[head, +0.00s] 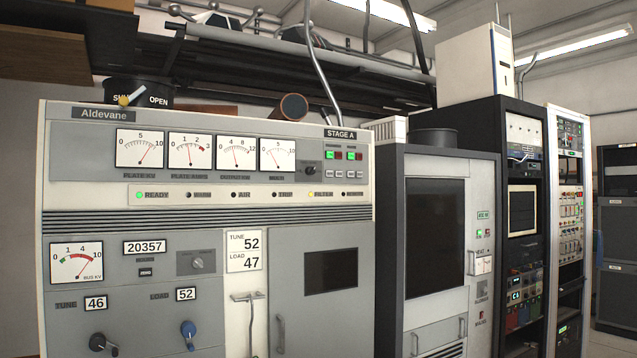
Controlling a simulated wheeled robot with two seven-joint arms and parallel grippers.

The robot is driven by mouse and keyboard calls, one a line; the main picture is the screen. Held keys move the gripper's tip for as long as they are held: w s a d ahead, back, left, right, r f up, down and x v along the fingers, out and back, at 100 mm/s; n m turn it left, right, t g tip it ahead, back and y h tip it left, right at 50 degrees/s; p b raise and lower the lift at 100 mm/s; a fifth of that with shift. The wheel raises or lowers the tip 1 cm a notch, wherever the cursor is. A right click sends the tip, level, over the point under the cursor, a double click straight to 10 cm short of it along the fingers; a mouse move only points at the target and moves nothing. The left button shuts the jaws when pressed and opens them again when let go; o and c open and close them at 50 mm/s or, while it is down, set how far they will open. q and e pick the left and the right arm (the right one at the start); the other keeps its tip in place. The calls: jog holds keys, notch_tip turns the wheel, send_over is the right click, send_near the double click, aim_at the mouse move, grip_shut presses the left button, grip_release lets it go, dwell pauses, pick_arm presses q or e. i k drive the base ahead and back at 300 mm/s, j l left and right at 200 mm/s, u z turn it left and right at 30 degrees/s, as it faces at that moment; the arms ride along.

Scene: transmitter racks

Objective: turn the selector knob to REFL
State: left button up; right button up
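The grey transmitter cabinet marked Aldevane (210,222) fills the left and middle of the head view. A small black knob (310,169) sits right of the fourth meter (277,154), which is labelled MULTI. Its position marks are too small to read, so I cannot tell where it points or find REFL. Another knob on a grey square plate (196,262) sits lower, right of the 20357 counter; its marks are also unreadable. Neither of my grippers is in view.
A black tuning knob (103,344) and a blue loading knob (188,335) are low on the cabinet. Door handles (281,334) stick out from its front. A dark-framed cabinet (437,240) and equipment racks (523,230) stand to the right. Nothing blocks the cabinet's face.

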aim_at(309, 170)
jog(key=i+j, duration=0.35)
jog(key=j, duration=0.15)
jog(key=i+j, duration=0.4)
jog(key=i+l+u, duration=0.1)
jog(key=i, duration=0.4)
jog(key=i+l+u, duration=0.1)
jog(key=i+l, duration=0.2)
jog(key=i, duration=0.15)
jog(key=i+l, duration=0.15)
jog(key=l, duration=0.35)
jog(key=i+l, duration=0.1)
jog(key=l, duration=0.4)
jog(key=i+l+u, duration=0.1)
jog(key=l, duration=0.4)
jog(key=i+l, duration=0.15)
jog(key=l, duration=0.35)
jog(key=i+l, duration=0.1)
jog(key=l, duration=0.85)
jog(key=k+l, duration=0.15)
jog(key=l, duration=0.3)
jog(key=u, duration=0.05)
